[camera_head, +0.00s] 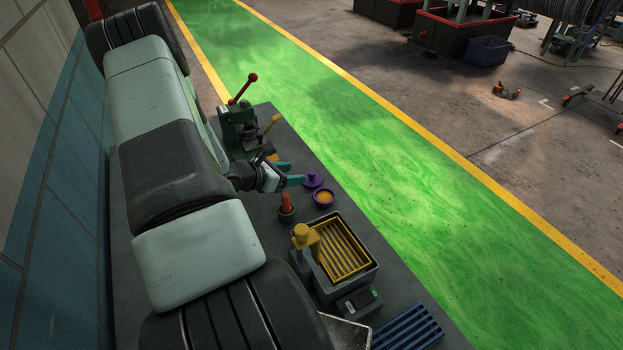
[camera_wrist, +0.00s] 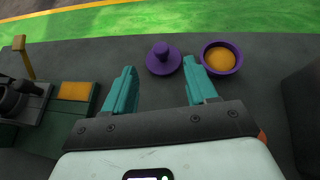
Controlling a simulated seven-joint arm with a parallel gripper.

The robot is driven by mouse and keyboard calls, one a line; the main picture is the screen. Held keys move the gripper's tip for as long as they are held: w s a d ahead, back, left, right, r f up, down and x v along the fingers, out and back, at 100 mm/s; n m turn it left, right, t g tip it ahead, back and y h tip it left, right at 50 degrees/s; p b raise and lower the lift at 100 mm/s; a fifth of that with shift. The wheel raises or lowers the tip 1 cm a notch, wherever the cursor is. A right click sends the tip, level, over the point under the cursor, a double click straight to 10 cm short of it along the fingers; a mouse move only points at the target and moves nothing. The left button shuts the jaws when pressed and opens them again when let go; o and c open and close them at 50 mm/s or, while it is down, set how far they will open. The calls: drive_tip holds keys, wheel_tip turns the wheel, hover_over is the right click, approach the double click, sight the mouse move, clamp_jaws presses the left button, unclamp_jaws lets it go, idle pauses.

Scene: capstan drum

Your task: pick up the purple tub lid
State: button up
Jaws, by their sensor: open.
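The purple tub lid (camera_head: 313,179) is a round disc with a knob on top. It lies on the dark grey bench just beyond my gripper's fingertips in the head view. In the wrist view the lid (camera_wrist: 163,59) sits ahead, between the lines of the two fingers and nearer the right one. My gripper (camera_head: 287,173) is open and empty, with teal fingers spread apart; it also shows in the wrist view (camera_wrist: 160,78). The purple tub (camera_head: 323,197) with orange contents stands beside the lid, and in the wrist view the tub (camera_wrist: 222,57) is right of it.
A green machine with a red-knobbed lever (camera_head: 240,112) stands behind my gripper. A dark cup with an orange-brown object (camera_head: 286,203) is near the tub. A yellow-slatted tray (camera_head: 345,256) and a blue rack (camera_head: 408,328) lie toward the front. The bench's far edge borders a green floor lane.

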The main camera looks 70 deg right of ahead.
sight(311, 173)
drive_tip(key=x, duration=0.6)
drive_tip(key=shift+s+d+f, duration=0.15)
drive_tip(key=shift+s+d, duration=0.05)
clamp_jaws()
